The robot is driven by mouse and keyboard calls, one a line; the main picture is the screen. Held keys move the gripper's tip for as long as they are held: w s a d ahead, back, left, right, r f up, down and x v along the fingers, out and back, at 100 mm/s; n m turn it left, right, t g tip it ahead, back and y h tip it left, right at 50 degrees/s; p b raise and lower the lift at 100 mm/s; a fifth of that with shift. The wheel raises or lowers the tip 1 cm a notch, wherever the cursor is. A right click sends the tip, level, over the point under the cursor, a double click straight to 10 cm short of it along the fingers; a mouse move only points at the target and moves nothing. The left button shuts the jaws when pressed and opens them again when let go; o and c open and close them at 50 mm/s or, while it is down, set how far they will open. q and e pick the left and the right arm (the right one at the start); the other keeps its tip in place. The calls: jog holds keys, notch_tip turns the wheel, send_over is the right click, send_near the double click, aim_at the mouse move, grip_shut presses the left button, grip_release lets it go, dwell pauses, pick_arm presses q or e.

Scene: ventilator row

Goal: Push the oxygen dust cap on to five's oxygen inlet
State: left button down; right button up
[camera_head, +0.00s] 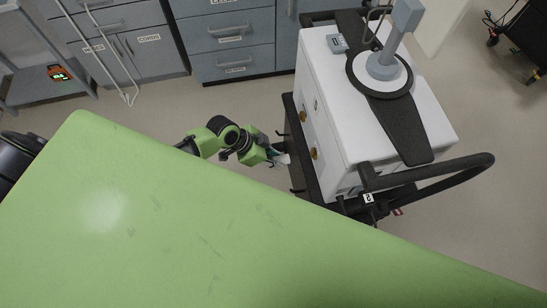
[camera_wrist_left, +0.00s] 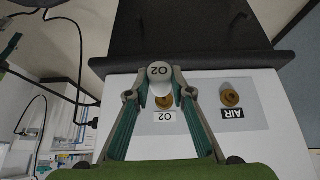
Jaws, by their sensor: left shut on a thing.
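My left gripper (camera_head: 280,158) is at the near side of the white ventilator (camera_head: 352,125). In the left wrist view its fingertips (camera_wrist_left: 160,76) are shut on the oxygen dust cap (camera_wrist_left: 159,70), a pale round cap marked O2. Just below the cap in that view is the brass oxygen inlet (camera_wrist_left: 164,103), with an O2 label (camera_wrist_left: 165,117) upside down. The inlet is partly hidden by the cap and fingers. I cannot tell whether cap and inlet touch. A tag reading 5 (camera_head: 368,198) is on the cart. My right gripper is not in view.
The brass AIR inlet (camera_wrist_left: 230,97) sits right of the oxygen inlet, above its AIR label (camera_wrist_left: 231,112). A black handle (camera_head: 440,168) juts from the cart. Grey drawers (camera_head: 235,35) stand at the back, with open floor in front.

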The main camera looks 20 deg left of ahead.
pick_arm(q)
jog(key=shift+w+a+f, duration=0.1)
jog(key=shift+a+f, duration=0.15)
jog(key=shift+f, duration=0.25)
jog(key=shift+d, duration=0.1)
jog(key=w+d, duration=0.1)
jog(key=d, duration=0.1)
jog(key=w+d+b, duration=0.1)
jog(key=w+d, duration=0.1)
jog(key=shift+w+d, duration=0.15)
jog(key=shift+d, duration=0.15)
jog(key=shift+d+r, duration=0.1)
jog(key=shift+w+d, duration=0.8)
jog(key=shift+d, duration=0.2)
dwell(0.8)
jog(key=shift+w+d+r, duration=0.15)
jog(key=shift+d+r, duration=0.05)
jog(key=shift+d, duration=0.1)
dwell(1.2)
jog(key=c, duration=1.7)
grip_release()
jog(key=shift+f, duration=0.15)
